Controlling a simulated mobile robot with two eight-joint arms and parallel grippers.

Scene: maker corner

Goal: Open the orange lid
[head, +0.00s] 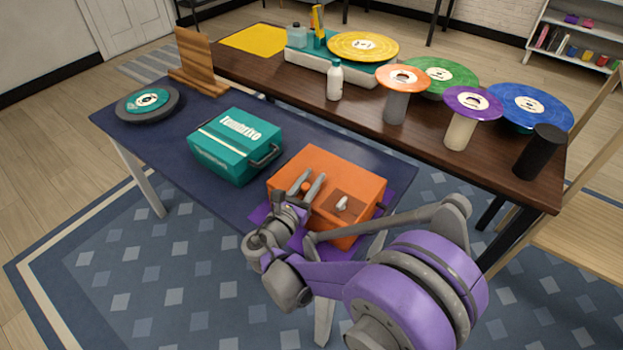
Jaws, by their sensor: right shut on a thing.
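An orange box (355,236) stands near the right end of the dark blue table, on a purple mat (260,213). Its orange lid (325,163) covers the back and left of the top. A brown opening (363,212) shows at the front right, with a small white thing (342,203) in it. My right gripper (306,184) is over the left part of the lid, its fingers pointing up and away in the picture. It is shut on a small orange knob of the lid between its fingertips. My left gripper is out of view.
A teal case (235,145) stands left of the orange box, and a teal-and-black disc (148,104) lies at the table's far left. Behind, a brown table (500,172) holds a white bottle (335,82), a turntable and several colored discs.

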